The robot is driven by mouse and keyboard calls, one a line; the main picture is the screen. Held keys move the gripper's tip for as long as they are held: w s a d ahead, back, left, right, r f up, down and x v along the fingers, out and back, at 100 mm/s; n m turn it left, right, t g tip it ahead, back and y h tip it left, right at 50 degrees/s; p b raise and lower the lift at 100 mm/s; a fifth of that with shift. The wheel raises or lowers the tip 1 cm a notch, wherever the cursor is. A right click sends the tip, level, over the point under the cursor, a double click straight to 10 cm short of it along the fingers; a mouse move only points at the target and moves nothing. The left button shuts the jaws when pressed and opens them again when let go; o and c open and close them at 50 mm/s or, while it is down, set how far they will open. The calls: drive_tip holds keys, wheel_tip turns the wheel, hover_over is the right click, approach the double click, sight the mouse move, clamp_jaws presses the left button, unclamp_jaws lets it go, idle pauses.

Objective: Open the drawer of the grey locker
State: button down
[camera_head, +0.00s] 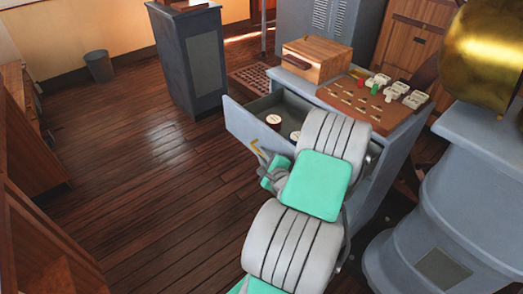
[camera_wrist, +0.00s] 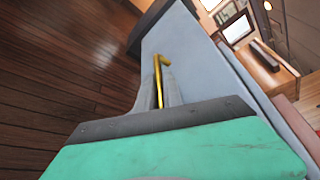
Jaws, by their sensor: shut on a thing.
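The grey locker (camera_head: 385,160) stands right of centre in the head view. Its top drawer (camera_head: 242,124) is pulled out toward the left, with its inside showing. Two round, pale-topped things (camera_head: 273,121) lie in it. My gripper (camera_head: 263,160) is at the drawer's front, shut on the brass handle (camera_head: 256,148). In the wrist view the handle (camera_wrist: 160,68) rises between the fingers of my gripper (camera_wrist: 161,98), beside the grey drawer front (camera_wrist: 185,50). My arm hides the near part of the drawer and locker front.
On the locker top are a wooden box (camera_head: 316,60) and a brown board (camera_head: 370,105) with small coloured and white pieces. A grey pedestal (camera_head: 440,215) with a brass dome stands close at the right. The wooden floor (camera_head: 150,180) at left is clear.

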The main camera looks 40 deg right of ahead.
drive_tip(key=shift+a, duration=0.2)
drive_tip(key=c, duration=1.8)
unclamp_jaws()
drive_tip(key=shift+o, duration=0.2)
drive_tip(key=v, duration=0.7)
drive_tip(key=shift+s, duration=0.35)
drive_tip(key=shift+a+r, duration=0.1)
drive_tip(key=shift+r, duration=0.05)
